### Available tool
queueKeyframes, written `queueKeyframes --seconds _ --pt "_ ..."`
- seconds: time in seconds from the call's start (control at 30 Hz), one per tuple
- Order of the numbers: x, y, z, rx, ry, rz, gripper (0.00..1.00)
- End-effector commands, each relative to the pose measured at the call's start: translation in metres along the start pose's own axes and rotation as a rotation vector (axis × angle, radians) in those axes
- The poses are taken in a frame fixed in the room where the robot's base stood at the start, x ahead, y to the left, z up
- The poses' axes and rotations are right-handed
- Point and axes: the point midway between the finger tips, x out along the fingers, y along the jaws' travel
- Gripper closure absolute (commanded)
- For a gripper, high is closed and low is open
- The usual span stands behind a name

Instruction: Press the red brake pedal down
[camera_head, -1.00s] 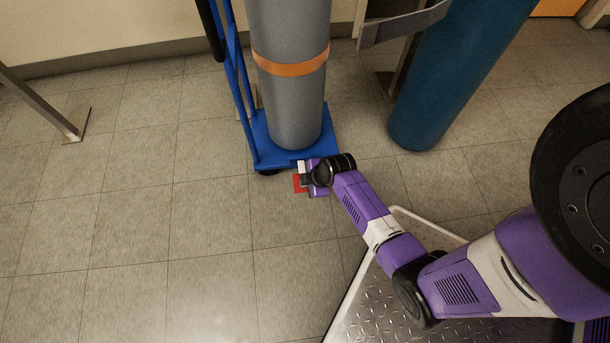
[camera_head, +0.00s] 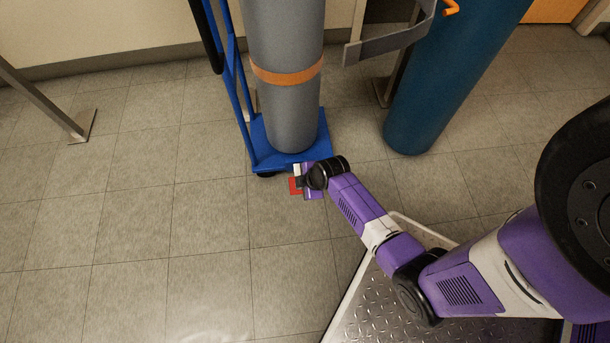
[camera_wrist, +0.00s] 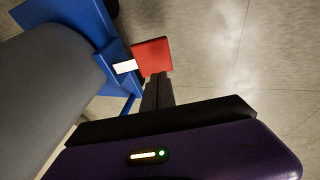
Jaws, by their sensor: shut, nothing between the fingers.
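The red brake pedal (camera_head: 294,187) is a small flat red plate at the front edge of the blue cart base (camera_head: 262,155). In the wrist view the pedal (camera_wrist: 152,55) lies just past the tips of my gripper (camera_wrist: 157,78), beside a white label (camera_wrist: 125,66) on the blue base. My gripper (camera_head: 301,183) is shut and empty. Its dark fingers overlap the pedal's near edge in the wrist view; I cannot tell whether they touch it. In the head view my gripper and wrist partly hide the pedal.
A grey gas cylinder (camera_head: 290,110) with an orange band stands on the cart. A teal cylinder (camera_head: 430,90) stands to its right, near a grey strap or bracket (camera_head: 390,42). A metal post foot (camera_head: 80,125) is at left. The tiled floor at left and front is clear.

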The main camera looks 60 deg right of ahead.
Motion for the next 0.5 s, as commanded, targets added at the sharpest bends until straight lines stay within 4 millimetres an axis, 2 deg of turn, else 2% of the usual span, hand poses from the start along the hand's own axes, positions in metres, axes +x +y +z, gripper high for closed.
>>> queueKeyframes --seconds 0.03,0.2,0.33,0.5 --pt "-0.020 0.001 0.000 0.001 -0.001 0.001 1.00" --pt "-0.057 -0.002 0.000 0.001 -0.001 0.002 1.00" --pt "-0.077 -0.003 0.001 0.000 -0.001 0.002 1.00" --pt "-0.093 -0.004 0.001 0.001 -0.001 0.002 1.00"
